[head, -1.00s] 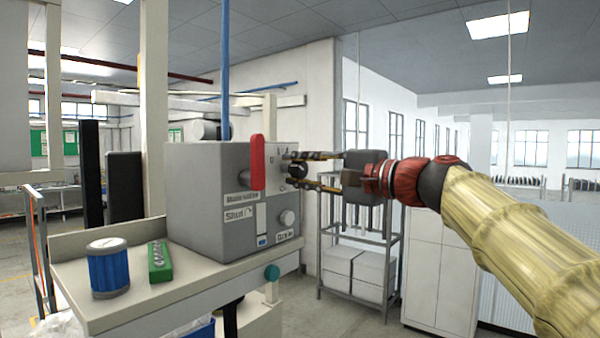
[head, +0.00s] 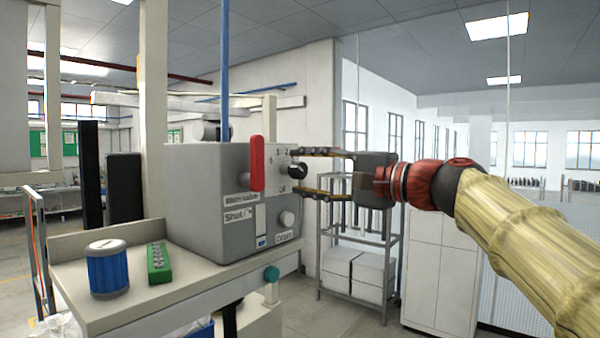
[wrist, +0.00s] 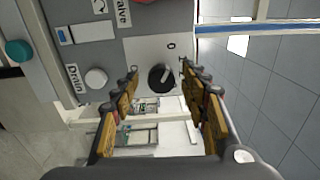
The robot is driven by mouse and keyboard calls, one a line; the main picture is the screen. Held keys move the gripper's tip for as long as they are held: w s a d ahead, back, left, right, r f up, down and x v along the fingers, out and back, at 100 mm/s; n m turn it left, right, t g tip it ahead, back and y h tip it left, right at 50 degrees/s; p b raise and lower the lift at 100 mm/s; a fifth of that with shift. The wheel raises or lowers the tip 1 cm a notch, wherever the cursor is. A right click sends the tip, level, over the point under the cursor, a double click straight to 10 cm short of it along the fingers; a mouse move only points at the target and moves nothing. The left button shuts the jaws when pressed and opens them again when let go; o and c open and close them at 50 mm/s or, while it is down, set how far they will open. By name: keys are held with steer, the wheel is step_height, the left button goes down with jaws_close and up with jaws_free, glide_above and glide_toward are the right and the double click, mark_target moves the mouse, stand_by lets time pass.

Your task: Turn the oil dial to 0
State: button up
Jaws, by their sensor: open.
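The oil dial is a small black round knob (head: 298,170) on a white plate on the right face of a grey box; the wrist view also shows it (wrist: 161,78). A "0" mark (wrist: 171,46) shows close to it in the wrist view. A pale pointer line on the knob slants toward the upper right there. My gripper (head: 290,171) is open, one finger above the knob and one below. In the wrist view its fingertips (wrist: 158,67) lie on either side of the knob, with visible gaps. Whether they reach its depth is hard to tell.
The grey box (head: 205,205) carries a red handle (head: 257,163), a light drain knob (head: 287,219) and a slot with a blue piece. A blue canister (head: 108,270) and a green block (head: 159,262) sit on the bench. A shelf rack (head: 355,245) stands behind my gripper.

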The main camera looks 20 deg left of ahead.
steer(key=v, duration=1)
steer(key=shift+r, duration=0.1)
steer(key=d+f+h, duration=0.3)
steer(key=f+h, duration=0.1)
steer(key=f, duration=0.9)
steer(key=d+f+h, duration=0.4)
steer(key=f, duration=0.8)
steer(key=s+d+f+n+h, duration=0.2)
steer(key=s+d+f+h, duration=0.2)
steer(key=s+d+f, duration=0.5)
steer(key=s+d+f+n+g+h+b, duration=0.1)
steer(key=s+d+f+n+h, duration=0.2)
steer(key=s+d+f, duration=0.6)
steer(key=s+f+h, duration=0.2)
steer(key=s+f, duration=0.5)
steer(key=shift+s+d+g, duration=0.3)
steer(key=shift+s+d, duration=0.05)
steer(key=shift+d, duration=0.05)
steer(key=shift+f, duration=0.15)
